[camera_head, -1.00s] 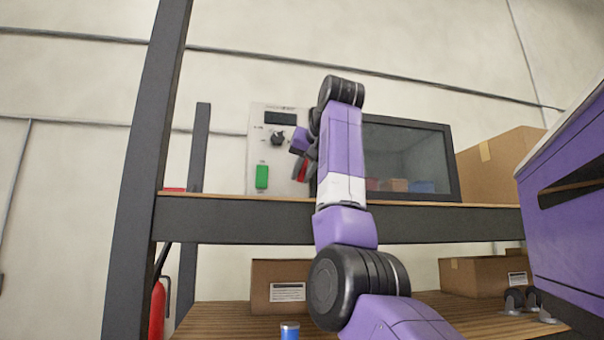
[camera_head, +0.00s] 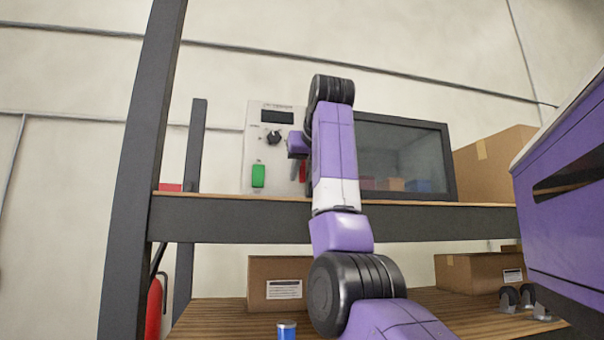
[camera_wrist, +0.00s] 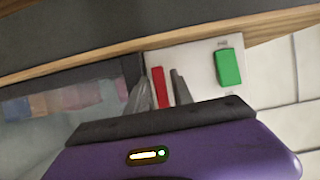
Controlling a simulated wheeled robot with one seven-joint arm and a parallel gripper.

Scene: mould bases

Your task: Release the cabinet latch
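A red upright bar (camera_head: 302,171), which looks like the latch handle, is on the pale control panel (camera_head: 247,165), just left of the glass-fronted cabinet door (camera_head: 405,160). My arm hides part of it in the head view. In the wrist view the red bar (camera_wrist: 160,87) shows between the two grey fingers of my gripper (camera_wrist: 159,73). The fingers are apart, one on each side of the bar, with a gap visible on the right side. I cannot tell whether the left finger touches it.
A green button (camera_head: 258,176), a dark knob (camera_head: 273,137) and a dark display (camera_head: 277,116) are on the panel. The cabinet stands on a shelf with a dark front beam (camera_head: 240,217). A dark upright post (camera_head: 150,150) stands to the left. A cardboard box (camera_head: 497,165) is at right.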

